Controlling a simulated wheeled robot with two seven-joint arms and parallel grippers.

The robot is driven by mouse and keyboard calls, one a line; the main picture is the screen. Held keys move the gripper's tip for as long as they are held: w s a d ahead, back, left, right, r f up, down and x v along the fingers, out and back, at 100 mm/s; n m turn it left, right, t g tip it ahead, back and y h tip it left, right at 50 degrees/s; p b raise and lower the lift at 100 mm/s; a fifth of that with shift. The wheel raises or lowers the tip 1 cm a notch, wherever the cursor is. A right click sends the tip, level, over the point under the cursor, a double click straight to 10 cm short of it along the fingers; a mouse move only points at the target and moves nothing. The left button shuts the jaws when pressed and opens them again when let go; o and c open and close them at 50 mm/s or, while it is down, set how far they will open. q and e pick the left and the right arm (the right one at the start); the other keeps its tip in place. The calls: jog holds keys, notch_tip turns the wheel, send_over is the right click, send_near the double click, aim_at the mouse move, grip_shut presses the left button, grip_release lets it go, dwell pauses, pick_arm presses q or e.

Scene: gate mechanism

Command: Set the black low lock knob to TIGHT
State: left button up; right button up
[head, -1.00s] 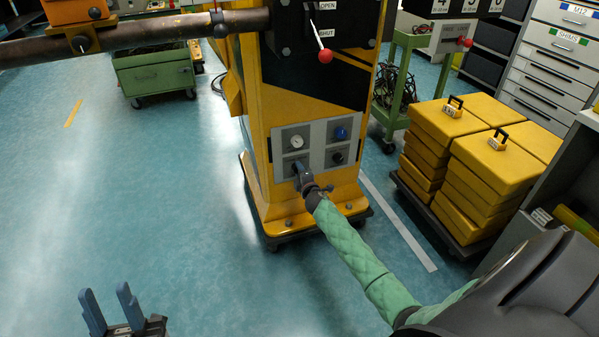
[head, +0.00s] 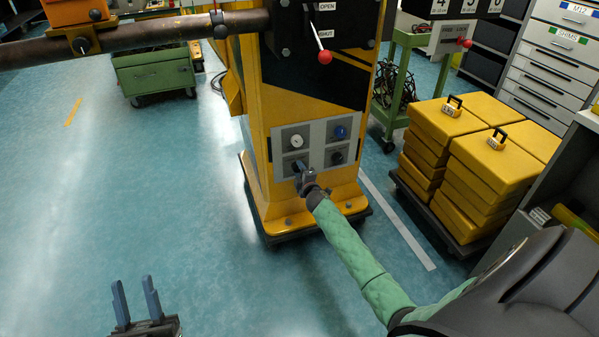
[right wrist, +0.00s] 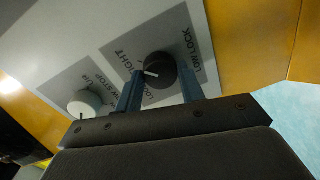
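The black low lock knob (right wrist: 163,67) is on a grey panel plate in the right wrist view, with "LOW LOCK" beside it and "TIGHT" partly readable. Its white pointer mark points left in that view, between "TIGHT" and a partly hidden label. My right gripper (right wrist: 159,80) has its two blue fingers apart, one on each side of the knob; I cannot tell whether they touch it. In the head view my right gripper (head: 300,168) is at the panel's lower left and hides the knob. My left gripper (head: 133,284) is open and empty above the floor.
A white knob (right wrist: 84,104) is left of my fingers in the wrist view. A red-tipped lever (head: 324,56) is above. Yellow cases (head: 465,165) stand right.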

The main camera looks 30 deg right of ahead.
jog(key=o, duration=0.4)
jog(key=shift+s+a, duration=0.1)
jog(key=shift+s, duration=0.45)
pick_arm(q)
jog(key=w+d+f+g+y+p, duration=0.1)
jog(key=w+f+g, duration=0.2)
jog(key=f, duration=0.7)
jog(key=shift+w+d+f+g, duration=0.2)
jog(key=shift+w+f+g, duration=0.1)
jog(key=shift+g, duration=0.3)
pick_arm(e)
jog(key=v, duration=0.6)
jog(key=shift+s, duration=0.35)
jog(key=shift+a, duration=0.1)
